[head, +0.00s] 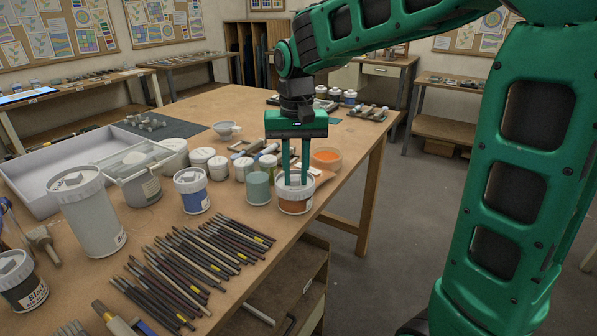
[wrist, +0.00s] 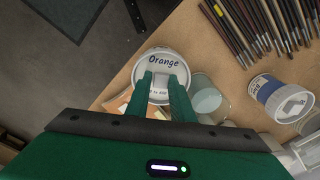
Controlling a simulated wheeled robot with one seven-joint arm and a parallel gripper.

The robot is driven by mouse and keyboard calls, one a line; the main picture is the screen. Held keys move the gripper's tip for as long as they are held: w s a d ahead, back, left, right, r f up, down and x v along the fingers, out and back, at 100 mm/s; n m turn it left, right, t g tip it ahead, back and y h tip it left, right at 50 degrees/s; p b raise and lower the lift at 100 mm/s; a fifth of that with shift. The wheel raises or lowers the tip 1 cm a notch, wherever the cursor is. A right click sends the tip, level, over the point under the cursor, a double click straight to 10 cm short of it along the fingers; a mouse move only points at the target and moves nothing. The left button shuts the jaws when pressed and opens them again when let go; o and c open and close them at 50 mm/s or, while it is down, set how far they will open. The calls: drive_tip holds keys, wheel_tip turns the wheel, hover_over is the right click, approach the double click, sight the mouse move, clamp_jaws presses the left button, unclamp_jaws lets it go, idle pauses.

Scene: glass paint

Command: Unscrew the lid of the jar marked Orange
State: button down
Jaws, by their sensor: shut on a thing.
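The Orange jar (head: 295,198) stands upright near the table's right edge in the head view, with a white lid and an orange-brown band. In the wrist view its white lid (wrist: 160,64) reads "Orange". My gripper (head: 295,180) points straight down over this jar. Its two green fingers (wrist: 162,88) are shut on the raised grip on top of the lid. The lid sits on the jar. The fingers hide part of the lid's lower text, and I cannot tell whether the lid is loose.
A bowl of orange paint (head: 326,157) is just behind. Several dark sticks (head: 200,265) lie in front. The table edge drops off at right.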

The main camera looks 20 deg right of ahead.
sight(297, 178)
drive_tip(key=shift+s+d+f, duration=0.15)
drive_tip(key=shift+d+f, duration=0.05)
drive_tip(key=shift+f, duration=0.3)
drive_tip(key=shift+s+d+f, duration=0.1)
drive_tip(key=shift+d+f, duration=0.05)
drive_tip(key=shift+f, duration=0.3)
drive_tip(key=shift+w+r+g, duration=0.25)
drive_tip(key=shift+r+g, duration=0.05)
drive_tip(key=shift+r, duration=0.3)
drive_tip(key=shift+w+r, duration=0.2)
drive_tip(key=shift+w, duration=0.05)
drive_tip(key=shift+r, duration=0.15)
drive_tip(key=shift+w+r, duration=0.1)
drive_tip(key=shift+w, duration=0.25)
drive_tip(key=shift+s+a+r+n, duration=0.15)
drive_tip(key=shift+s+r, duration=0.1)
drive_tip(key=shift+r, duration=0.5)
drive_tip(key=shift+s+a+r+n, duration=0.1)
drive_tip(key=shift+s+r+n, duration=0.1)
drive_tip(key=shift+r, duration=0.5)
